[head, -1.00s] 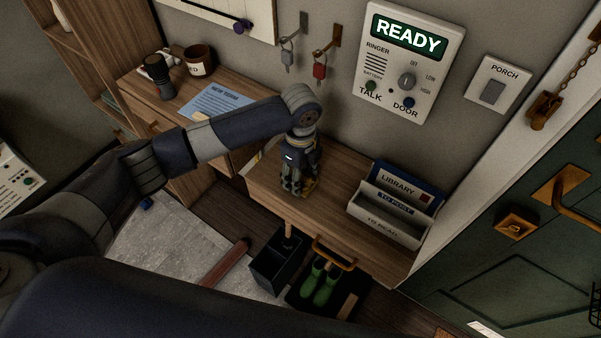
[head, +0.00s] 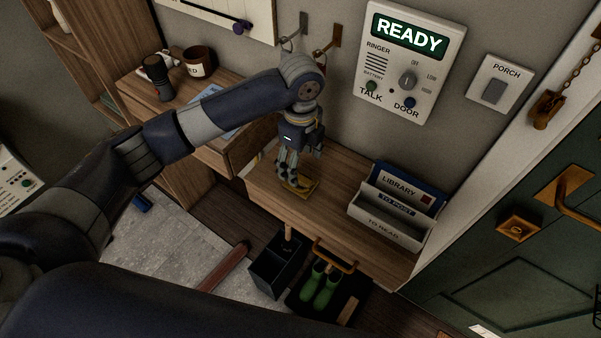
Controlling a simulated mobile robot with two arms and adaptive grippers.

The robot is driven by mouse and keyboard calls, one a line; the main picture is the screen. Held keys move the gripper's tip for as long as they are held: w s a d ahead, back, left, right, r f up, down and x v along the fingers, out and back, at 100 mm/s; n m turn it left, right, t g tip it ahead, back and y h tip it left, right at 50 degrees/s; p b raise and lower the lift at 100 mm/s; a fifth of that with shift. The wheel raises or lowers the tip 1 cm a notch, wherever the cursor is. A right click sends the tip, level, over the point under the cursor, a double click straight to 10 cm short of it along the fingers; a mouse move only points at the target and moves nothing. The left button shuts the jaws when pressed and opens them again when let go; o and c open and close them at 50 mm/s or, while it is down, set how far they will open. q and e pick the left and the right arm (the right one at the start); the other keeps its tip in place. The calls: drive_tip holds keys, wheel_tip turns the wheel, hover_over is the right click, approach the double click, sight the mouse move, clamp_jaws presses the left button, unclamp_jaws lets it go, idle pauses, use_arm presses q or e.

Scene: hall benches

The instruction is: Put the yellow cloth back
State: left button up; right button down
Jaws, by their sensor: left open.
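My right gripper is not in view.
A letter rack (head: 392,222) marked LIBRARY, TO POST and TO READ stands on the right of the bench. A brown mug (head: 198,62) and a dark brush-like object (head: 158,75) stand far left. Below are a black bin (head: 277,268) and green boots (head: 318,287).

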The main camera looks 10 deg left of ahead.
sight(301, 177)
use_arm(q)
wheel_tip(301, 177, up, 6)
drive_tip(key=shift+f+b, duration=0.15)
drive_tip(key=shift+b, duration=0.15)
idle(0.3)
